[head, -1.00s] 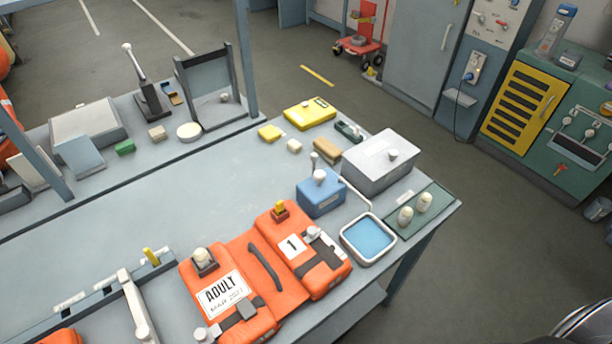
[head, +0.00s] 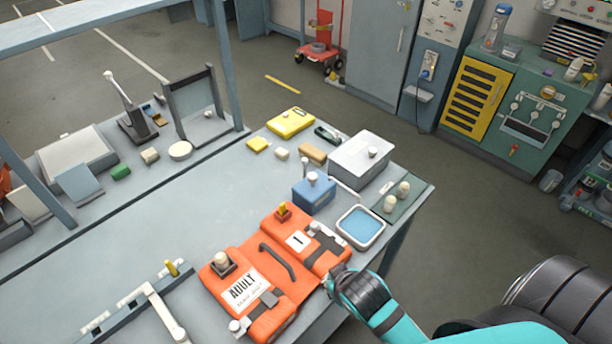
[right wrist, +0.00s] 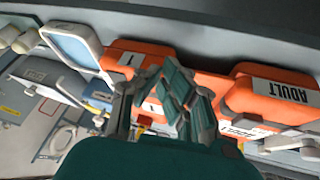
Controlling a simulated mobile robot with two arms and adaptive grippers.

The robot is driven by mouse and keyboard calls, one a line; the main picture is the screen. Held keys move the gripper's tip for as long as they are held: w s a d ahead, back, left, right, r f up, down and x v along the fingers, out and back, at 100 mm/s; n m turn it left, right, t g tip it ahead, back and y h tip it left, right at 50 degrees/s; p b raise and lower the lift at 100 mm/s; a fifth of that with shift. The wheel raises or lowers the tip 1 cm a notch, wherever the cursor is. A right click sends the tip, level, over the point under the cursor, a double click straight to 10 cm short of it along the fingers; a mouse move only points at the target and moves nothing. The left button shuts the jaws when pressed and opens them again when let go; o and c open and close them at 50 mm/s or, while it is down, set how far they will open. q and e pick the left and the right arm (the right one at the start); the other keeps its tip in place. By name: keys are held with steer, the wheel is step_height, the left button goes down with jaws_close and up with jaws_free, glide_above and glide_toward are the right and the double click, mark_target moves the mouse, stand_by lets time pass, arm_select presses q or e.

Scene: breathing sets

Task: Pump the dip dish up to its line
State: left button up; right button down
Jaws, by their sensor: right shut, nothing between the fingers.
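The dip dish (head: 344,237) is a white-rimmed square tray with blue inside, near the table's right end. I cannot make out a line in it. Behind it stands a blue box (head: 313,196) with a pale knob on top and a small upright lever. A thin pale pipe runs from behind the box toward the dish. My right gripper (head: 328,284) is at the table's front edge, beside the orange vest and apart from the dish and the blue box. In the right wrist view its fingers (right wrist: 186,100) are shut and empty; the dish (right wrist: 57,50) shows at upper left. My left gripper is out of view.
The orange vest (head: 250,262), marked ADULT and 1, lies left of the dish. The table's middle is clear.

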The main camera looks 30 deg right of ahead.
steer(key=w+d+r+t, duration=0.1)
steer(key=w, duration=0.2)
steer(key=w+r+t, duration=0.1)
steer(key=w+r, duration=0.1)
steer(key=w, duration=0.1)
steer(key=w+d+r+t+h, duration=0.1)
steer(key=w+t, duration=0.1)
steer(key=w, duration=0.2)
steer(key=shift+d+r+m, duration=0.3)
steer(key=shift+d+r, duration=0.05)
steer(key=w+a+r+n+t+y+p, duration=0.1)
steer(key=w+a+r+n+t+y, duration=0.1)
steer(key=w+a+r+n+y, duration=0.6)
steer(key=w+a+r+n+t+y, duration=0.25)
steer(key=w+r+n+y, duration=0.35)
steer(key=w+r, duration=0.4)
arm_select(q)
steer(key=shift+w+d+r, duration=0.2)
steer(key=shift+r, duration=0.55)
arm_select(e)
steer(key=w+d+f+g+h, duration=0.1)
steer(key=d+f+g+h, duration=0.2)
steer(key=d, duration=0.5)
steer(key=w+d+f+g+h, duration=0.1)
steer(key=d+f+g+h, duration=0.3)
steer(key=d, duration=0.4)
steer(key=shift+w+d+g+h, duration=0.25)
steer(key=shift+d+g+h, duration=0.1)
steer(key=shift+g+h, duration=0.25)
